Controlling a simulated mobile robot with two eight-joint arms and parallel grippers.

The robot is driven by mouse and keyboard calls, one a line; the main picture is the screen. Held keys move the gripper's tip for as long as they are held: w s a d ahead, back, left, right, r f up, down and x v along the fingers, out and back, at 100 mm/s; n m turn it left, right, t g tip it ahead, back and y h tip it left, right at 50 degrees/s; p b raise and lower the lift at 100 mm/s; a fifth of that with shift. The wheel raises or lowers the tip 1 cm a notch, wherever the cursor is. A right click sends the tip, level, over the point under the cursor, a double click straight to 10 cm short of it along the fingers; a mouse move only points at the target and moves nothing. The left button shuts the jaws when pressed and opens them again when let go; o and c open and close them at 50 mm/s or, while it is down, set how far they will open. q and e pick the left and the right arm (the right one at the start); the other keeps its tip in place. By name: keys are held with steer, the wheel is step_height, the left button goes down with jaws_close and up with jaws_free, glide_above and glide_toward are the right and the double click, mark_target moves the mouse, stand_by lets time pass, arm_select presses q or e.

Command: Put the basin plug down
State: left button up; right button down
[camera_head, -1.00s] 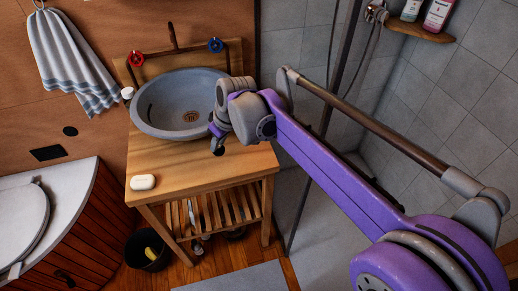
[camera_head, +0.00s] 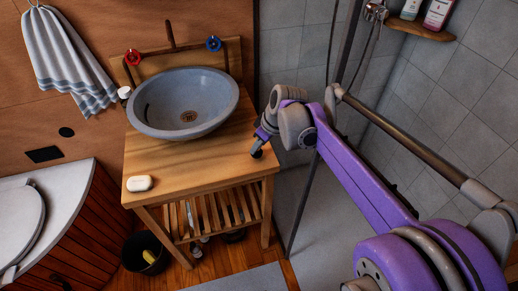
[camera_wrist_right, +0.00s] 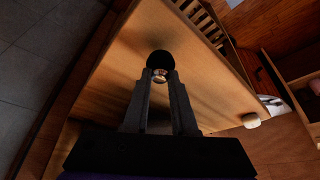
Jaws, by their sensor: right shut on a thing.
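The basin plug (camera_wrist_right: 160,62) shows in the right wrist view as a dark round disc with a shiny metal part below it, between my right gripper's fingertips. My right gripper (camera_wrist_right: 160,80) is shut on it. In the head view my right gripper (camera_head: 257,150) is over the right side of the wooden washstand top (camera_head: 170,165), to the right of the basin, with the dark plug at its tip. Whether the plug touches the wood I cannot tell. The grey basin (camera_head: 185,103) stands on the washstand. My left gripper is not in view.
A white soap bar (camera_head: 139,183) lies at the washstand's front left corner. Red (camera_head: 133,58) and blue (camera_head: 213,43) tap handles stand behind the basin. A glass shower edge is to the right. The front of the wooden top is mostly clear.

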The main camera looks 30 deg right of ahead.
steer(key=shift+d+f, duration=0.2)
steer(key=shift+f, duration=0.7)
steer(key=shift+r, duration=0.1)
steer(key=c, duration=1.2)
jaws_free()
steer(key=shift+f, duration=0.2)
steer(key=o, duration=0.5)
